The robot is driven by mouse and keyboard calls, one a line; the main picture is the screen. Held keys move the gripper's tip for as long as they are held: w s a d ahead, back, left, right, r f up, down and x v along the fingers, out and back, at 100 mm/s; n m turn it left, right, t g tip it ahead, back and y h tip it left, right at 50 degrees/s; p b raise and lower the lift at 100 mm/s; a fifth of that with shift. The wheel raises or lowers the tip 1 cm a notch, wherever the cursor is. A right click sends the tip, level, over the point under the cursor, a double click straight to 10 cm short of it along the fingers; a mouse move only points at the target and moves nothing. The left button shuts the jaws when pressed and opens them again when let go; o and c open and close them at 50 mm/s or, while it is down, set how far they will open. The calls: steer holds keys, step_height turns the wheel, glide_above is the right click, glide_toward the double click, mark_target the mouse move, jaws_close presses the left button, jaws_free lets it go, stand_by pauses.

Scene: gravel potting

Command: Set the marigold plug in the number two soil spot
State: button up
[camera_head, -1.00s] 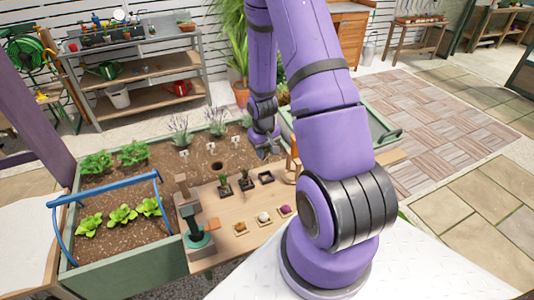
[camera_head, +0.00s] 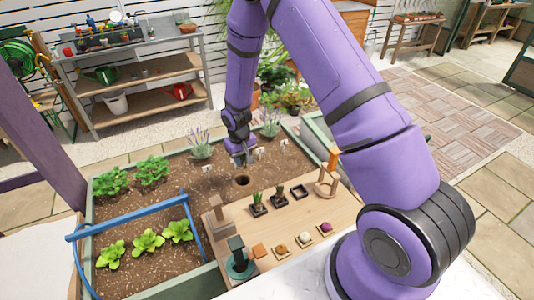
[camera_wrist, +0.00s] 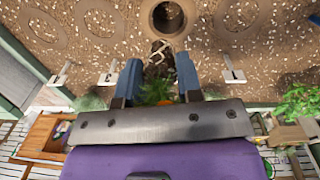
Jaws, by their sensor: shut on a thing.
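My gripper (camera_wrist: 157,78) is shut on the marigold plug (camera_wrist: 156,72), a dark soil plug with green leaves and a bit of orange behind it in the wrist view. A dark round hole (camera_wrist: 169,17) lies in the soil just beyond the fingertips, and the plug appears apart from it. In the head view, the hole (camera_head: 241,180) is in the planter soil just in front of my gripper (camera_head: 241,160). White markers stand in a row along the soil, one at the right in the wrist view (camera_wrist: 232,70). Their numbers are not readable, and the plug is mostly hidden in the head view.
A wooden board (camera_head: 290,222) beside the soil holds two potted plants, an empty black tray (camera_head: 299,191) and several small items. Lavender (camera_head: 201,143) stands behind the markers.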

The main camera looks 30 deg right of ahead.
steer(key=shift+w+a+f, duration=0.2)
steer(key=shift+w+a, duration=0.05)
steer(key=shift+a, duration=0.1)
glide_above(242, 177)
steer(key=s, duration=0.3)
steer(key=shift+w+a+f, duration=0.1)
steer(key=shift+a+f, duration=0.05)
steer(key=shift+f, duration=1.1)
steer(key=shift+w+a+f, duration=0.1)
steer(key=shift+f, duration=1.1)
steer(key=shift+w+a+f, duration=0.1)
steer(key=shift+a+f, duration=0.05)
steer(key=shift+f, duration=1.1)
steer(key=shift+f, duration=1.2)
steer(key=o, duration=1.3)
steer(key=shift+c, duration=0.2)
steer(key=shift+s+r, duration=0.1)
steer(key=shift+r, duration=4.45)
